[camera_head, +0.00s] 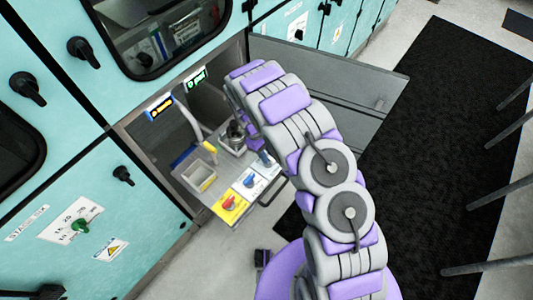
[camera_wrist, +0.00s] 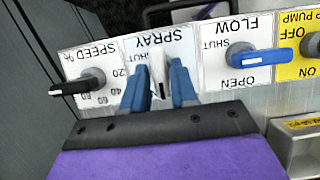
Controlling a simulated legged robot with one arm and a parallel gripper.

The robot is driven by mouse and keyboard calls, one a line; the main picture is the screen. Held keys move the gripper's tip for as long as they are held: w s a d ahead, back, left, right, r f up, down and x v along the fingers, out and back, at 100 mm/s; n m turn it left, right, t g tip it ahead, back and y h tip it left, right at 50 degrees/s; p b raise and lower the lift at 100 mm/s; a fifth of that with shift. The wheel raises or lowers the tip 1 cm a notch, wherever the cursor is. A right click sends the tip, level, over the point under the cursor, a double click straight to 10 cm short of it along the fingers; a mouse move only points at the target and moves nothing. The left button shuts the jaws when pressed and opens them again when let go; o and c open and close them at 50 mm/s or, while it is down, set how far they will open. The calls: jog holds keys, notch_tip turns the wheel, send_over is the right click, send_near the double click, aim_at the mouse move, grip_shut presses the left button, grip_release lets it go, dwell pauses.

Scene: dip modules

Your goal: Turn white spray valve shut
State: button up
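The white spray valve (camera_wrist: 157,66) is a narrow lever on a white plate labelled SPRAY (camera_wrist: 185,42), which appears upside down in the wrist view. The lever points toward my gripper, roughly up and down in the picture. My gripper (camera_wrist: 159,88) has its two blue fingers on either side of the lever, with narrow gaps seeming to show beside it. The fingers partly cover the plate's lettering. In the head view my gripper (camera_head: 264,160) is at the far end of the control panel, and the white lever cannot be made out.
A blue FLOW lever (camera_wrist: 262,58) sits right of the spray valve, and a black SPEED knob (camera_wrist: 78,84) sits left. A yellow pump plate with a red knob (camera_head: 229,202) is farther along.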

grip_shut()
jog(key=m+g+y+p, duration=0.1)
jog(key=m+p, duration=0.1)
jog(key=m, duration=0.1)
jog(key=shift+d+r+m, duration=0.1)
jog(key=shift+d+m, duration=0.05)
jog(key=shift+m, duration=0.25)
jog(key=m+y+p, duration=0.1)
jog(key=m, duration=0.2)
jog(key=shift+w+m+g+p, duration=0.1)
jog(key=shift+m+g+p, duration=0.2)
jog(key=shift+p, duration=0.1)
jog(key=m+y+p, duration=0.1)
jog(key=m, duration=0.1)
jog(key=m+y+p, duration=0.1)
jog(key=m, duration=0.2)
jog(key=shift+d+m+y, duration=0.2)
jog(key=shift+m+y, duration=0.1)
jog(key=shift+d+m+t+y+p, duration=0.15)
jog(key=shift+m+y+p, duration=0.4)
jog(key=shift+m, duration=0.7)
jog(key=shift+a+m+t+y+p, duration=0.1)
jog(key=shift+m+t+y+p, duration=0.2)
jog(key=shift+m+p, duration=0.7)
jog(key=shift+m+b, duration=0.3)
jog(key=shift+m, duration=0.05)
